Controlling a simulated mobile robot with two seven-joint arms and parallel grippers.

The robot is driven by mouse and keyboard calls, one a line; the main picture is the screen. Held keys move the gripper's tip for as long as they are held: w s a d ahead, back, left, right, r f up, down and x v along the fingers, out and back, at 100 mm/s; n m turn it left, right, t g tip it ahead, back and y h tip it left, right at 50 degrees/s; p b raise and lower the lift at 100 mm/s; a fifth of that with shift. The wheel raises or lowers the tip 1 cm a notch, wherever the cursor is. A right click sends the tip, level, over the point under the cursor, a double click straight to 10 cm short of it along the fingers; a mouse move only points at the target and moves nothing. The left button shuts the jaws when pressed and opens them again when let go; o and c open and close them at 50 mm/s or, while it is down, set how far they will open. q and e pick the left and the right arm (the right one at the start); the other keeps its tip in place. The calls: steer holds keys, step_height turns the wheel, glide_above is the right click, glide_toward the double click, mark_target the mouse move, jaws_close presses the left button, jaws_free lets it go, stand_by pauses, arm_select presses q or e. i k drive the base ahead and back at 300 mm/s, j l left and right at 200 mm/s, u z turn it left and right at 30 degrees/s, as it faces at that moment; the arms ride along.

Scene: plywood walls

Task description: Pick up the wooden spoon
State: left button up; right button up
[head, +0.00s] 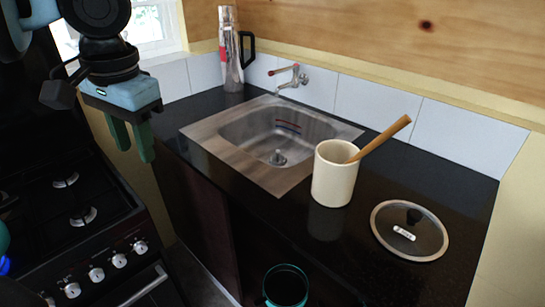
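The wooden spoon (382,138) stands tilted in a cream crock (334,178) on the black counter. Its handle sticks out up and to the right; its lower end is hidden inside the crock. My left gripper (132,153) hangs at the upper left, above the gap between stove and counter, well left of the crock. Its two green fingers point down with a gap between them, and nothing shows between them. My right gripper is not in view.
A steel sink (215,143) with a tap (293,78) lies left of the crock. A glass lid (432,235) lies on the counter to the right. A steel flask (230,55) stands at the back corner. A black stove (55,215) is at the left.

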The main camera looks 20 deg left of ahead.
mark_target(404, 121)
steer(key=i+j, duration=0.55)
steer(key=j, duration=0.25)
steer(key=i+j, duration=0.3)
steer(key=j+z, duration=0.15)
steer(key=z, duration=2.4)
steer(key=j, duration=0.1)
